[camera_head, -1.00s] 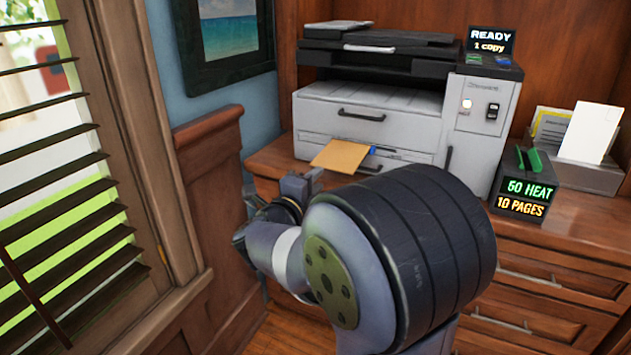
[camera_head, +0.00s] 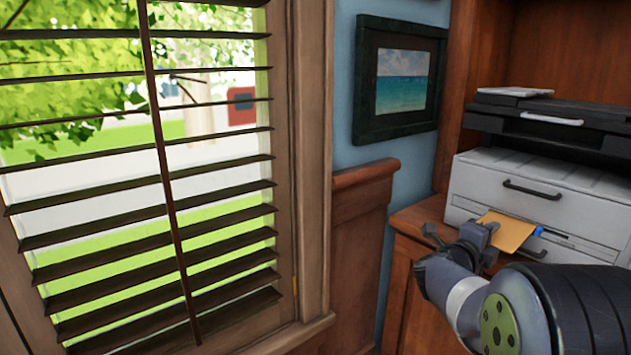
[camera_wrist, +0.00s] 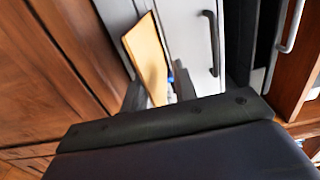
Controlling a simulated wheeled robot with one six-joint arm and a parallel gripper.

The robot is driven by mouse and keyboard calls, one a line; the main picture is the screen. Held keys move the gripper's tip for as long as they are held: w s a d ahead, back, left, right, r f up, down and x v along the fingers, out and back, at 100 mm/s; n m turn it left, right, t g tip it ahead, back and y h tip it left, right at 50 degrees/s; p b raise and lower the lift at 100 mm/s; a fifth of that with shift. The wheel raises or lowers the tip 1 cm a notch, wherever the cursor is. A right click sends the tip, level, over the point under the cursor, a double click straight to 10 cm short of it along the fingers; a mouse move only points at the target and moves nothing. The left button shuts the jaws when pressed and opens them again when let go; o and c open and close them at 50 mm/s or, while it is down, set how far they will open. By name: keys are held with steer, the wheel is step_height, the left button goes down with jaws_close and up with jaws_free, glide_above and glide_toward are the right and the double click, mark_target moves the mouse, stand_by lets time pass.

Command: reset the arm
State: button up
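My arm is bent and reaches in from the lower right.
A window with dark blinds (camera_head: 150,190) fills the left. A wood panel (camera_head: 360,240) and a framed sea picture (camera_head: 402,80) are beside it. A blue item (camera_head: 538,231) lies by the sheet.

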stand_by(0.4)
steer(key=shift+w+d, duration=0.2)
steer(key=shift+d, duration=0.05)
steer(key=p+v, duration=0.2)
steer(key=v, duration=0.8)
steer(key=b+x, duration=0.2)
steer(key=x, duration=0.8)
steer(key=shift+w+d+f, duration=0.1)
steer(key=shift+d+f, duration=0.1)
steer(key=v, duration=0.7)
steer(key=shift+a, duration=0.15)
